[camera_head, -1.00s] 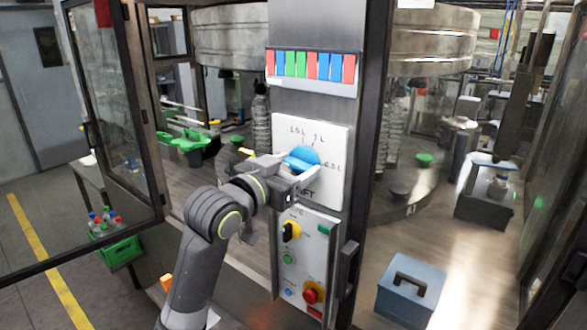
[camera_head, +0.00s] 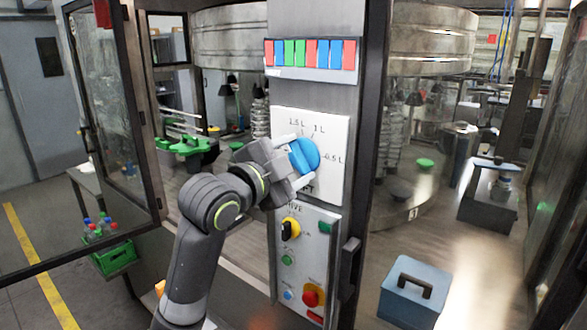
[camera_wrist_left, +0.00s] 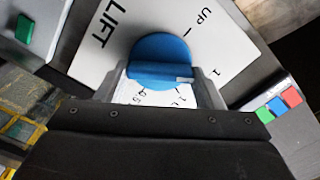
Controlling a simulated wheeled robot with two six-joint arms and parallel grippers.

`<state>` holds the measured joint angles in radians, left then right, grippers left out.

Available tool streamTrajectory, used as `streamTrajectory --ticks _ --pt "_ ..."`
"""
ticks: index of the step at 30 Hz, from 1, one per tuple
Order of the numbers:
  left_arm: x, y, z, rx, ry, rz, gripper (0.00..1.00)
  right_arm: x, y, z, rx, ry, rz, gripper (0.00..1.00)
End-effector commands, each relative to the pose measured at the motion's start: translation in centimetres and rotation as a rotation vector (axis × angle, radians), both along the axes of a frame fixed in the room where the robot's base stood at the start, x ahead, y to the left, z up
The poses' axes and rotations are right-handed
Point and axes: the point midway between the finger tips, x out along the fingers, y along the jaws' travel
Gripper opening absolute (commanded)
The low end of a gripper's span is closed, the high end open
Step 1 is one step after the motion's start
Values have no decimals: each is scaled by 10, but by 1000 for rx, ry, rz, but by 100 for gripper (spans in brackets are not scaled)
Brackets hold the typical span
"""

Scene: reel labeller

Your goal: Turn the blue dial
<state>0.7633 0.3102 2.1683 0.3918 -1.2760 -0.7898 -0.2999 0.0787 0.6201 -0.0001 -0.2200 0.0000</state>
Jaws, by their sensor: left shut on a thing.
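The blue dial (camera_head: 307,154) is round with a raised bar across it. It sits on a white panel plate (camera_head: 337,132) marked 1.5 L, 1 L and 0.5 L. My left gripper (camera_head: 296,162) is shut on the dial, with one finger above and one below in the head view. In the left wrist view the blue dial (camera_wrist_left: 160,50) shows between the fingers of my left gripper (camera_wrist_left: 162,85), which press on the bar's two ends. The fingers and hand hide the dial's left part in the head view. My right gripper is not in view.
Below is a control panel with a yellow-black switch (camera_head: 290,229), a green button (camera_head: 287,260) and a red knob (camera_head: 311,296). A dark handle (camera_head: 349,266) stands to its right. An open glass door (camera_head: 112,120) is at left. A blue box (camera_head: 413,290) sits lower right.

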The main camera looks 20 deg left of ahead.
Motion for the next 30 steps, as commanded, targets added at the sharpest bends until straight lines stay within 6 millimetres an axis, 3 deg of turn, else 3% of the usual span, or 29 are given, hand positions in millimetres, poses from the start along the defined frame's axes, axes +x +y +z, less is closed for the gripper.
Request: streamTrajectory --ticks 15,30 --pt "0 0 -2 343 -125 1 39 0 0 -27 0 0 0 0" --pt "0 0 -1 420 -153 0 39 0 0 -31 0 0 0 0"
